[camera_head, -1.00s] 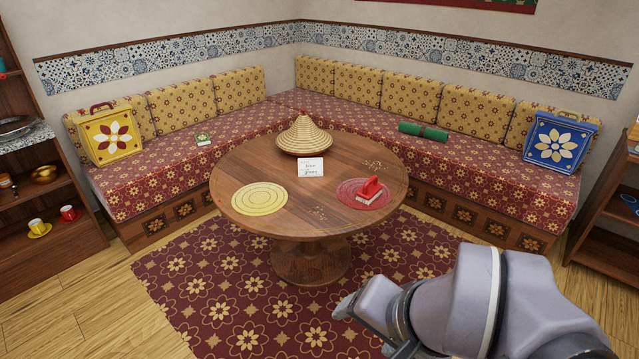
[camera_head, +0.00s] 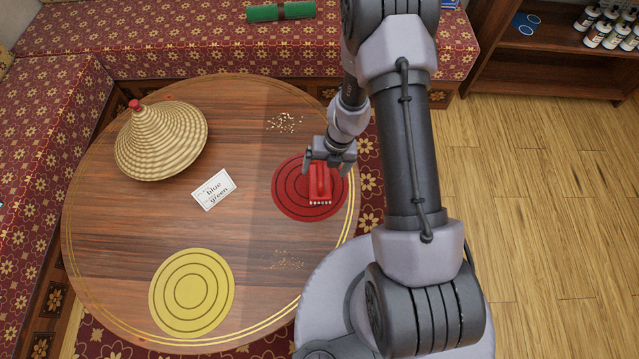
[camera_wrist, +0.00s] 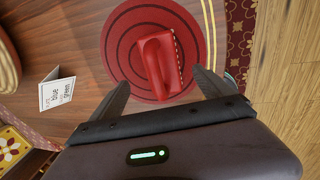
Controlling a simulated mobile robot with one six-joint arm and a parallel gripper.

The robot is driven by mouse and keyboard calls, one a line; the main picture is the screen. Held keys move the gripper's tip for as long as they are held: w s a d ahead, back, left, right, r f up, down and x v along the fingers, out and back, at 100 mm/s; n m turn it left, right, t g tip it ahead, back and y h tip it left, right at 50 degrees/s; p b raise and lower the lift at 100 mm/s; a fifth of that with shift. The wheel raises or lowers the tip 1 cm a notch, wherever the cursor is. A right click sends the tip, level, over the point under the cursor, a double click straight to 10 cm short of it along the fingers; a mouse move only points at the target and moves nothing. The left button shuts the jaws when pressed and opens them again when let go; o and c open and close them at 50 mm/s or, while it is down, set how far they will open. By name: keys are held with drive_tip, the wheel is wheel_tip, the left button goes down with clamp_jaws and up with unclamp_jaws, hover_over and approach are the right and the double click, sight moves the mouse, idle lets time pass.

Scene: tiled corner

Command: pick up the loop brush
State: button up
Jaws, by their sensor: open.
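The loop brush (camera_head: 319,181) is red with a raised loop handle and a row of pale bristles along one edge. It lies on the round red mat (camera_head: 285,202) at the table's right side. In the wrist view the brush (camera_wrist: 160,64) sits on the ringed mat (camera_wrist: 118,42), ahead of and between the fingertips. My gripper (camera_head: 330,160) is open and empty, just above the brush in the head view. In the wrist view my gripper (camera_wrist: 162,85) shows both dark fingers apart. Whether a finger touches the brush cannot be told.
The round table (camera_head: 120,240) bears a woven cone lid (camera_head: 160,142), a small card reading blue and green (camera_head: 214,190), a yellow mat (camera_head: 192,292) and two patches of crumbs (camera_head: 285,123). A green roll (camera_head: 281,11) lies on the bench behind.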

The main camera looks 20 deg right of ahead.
drive_tip(key=shift+s+f+b, duration=0.15)
drive_tip(key=shift+f+b, duration=0.05)
drive_tip(key=shift+f, duration=0.3)
drive_tip(key=shift+s+f+b, duration=0.15)
drive_tip(key=shift+f, duration=0.35)
drive_tip(key=f+b, duration=0.2)
drive_tip(key=f, duration=0.1)
drive_tip(key=a+f+b, duration=0.1)
drive_tip(key=f+b, duration=0.1)
drive_tip(key=shift+w+f, duration=0.1)
drive_tip(key=shift+w, duration=0.1)
drive_tip(key=shift+r, duration=0.25)
drive_tip(key=c, duration=1.6)
drive_tip(key=shift+o, duration=0.2)
